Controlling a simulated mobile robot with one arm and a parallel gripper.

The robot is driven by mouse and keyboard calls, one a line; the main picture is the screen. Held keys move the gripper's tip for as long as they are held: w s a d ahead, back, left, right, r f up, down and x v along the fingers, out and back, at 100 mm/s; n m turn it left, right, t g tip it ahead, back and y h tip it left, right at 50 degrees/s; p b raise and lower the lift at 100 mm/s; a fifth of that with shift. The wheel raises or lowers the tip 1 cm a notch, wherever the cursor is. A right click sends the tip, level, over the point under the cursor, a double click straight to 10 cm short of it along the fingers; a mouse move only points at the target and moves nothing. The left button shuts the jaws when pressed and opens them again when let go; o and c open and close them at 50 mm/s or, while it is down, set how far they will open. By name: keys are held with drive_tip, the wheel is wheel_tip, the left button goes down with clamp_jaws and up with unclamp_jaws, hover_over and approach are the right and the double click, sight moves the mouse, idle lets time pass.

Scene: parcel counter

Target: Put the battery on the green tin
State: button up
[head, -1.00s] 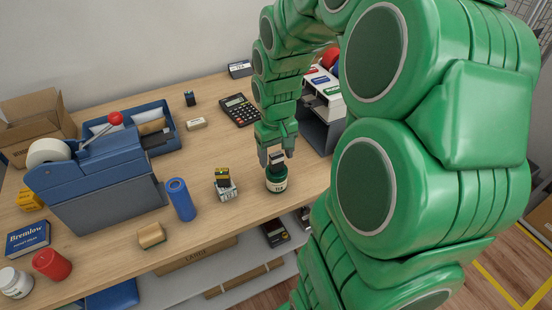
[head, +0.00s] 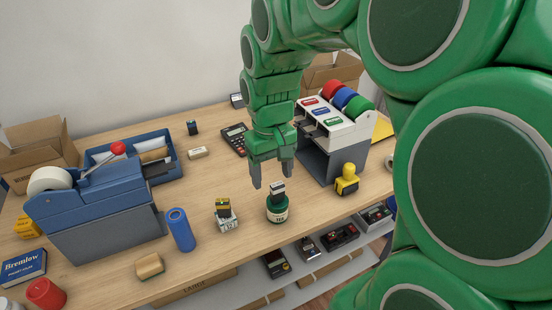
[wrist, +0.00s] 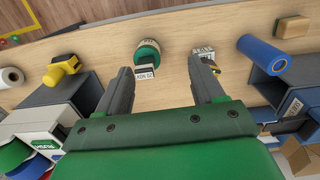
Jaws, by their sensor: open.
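The green tin (head: 277,214) with a pale label stands upright near the counter's front edge. A black-and-yellow block (head: 223,206), which looks like a battery, stands on a white printed box (head: 228,224) left of the tin. My gripper (head: 272,181) is open and empty, just above and behind the tin. In the wrist view, the tin (wrist: 147,47) and its dark block (wrist: 144,71) show ahead, near the left finger of my gripper (wrist: 161,65).
A blue roll (head: 180,230) and a tan block (head: 149,266) stand to the left, before the blue tape dispenser (head: 98,190). A yellow-and-black stamp (head: 347,180) and a grey shelf unit (head: 345,148) stand right. A calculator (head: 234,138) lies behind.

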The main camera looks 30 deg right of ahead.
drive_tip(key=s+a+f, duration=0.1)
drive_tip(key=s+a, duration=0.2)
drive_tip(key=s, duration=0.6)
drive_tip(key=s+a+f+g, duration=0.1)
drive_tip(key=s+a, duration=0.3)
drive_tip(key=s, duration=0.6)
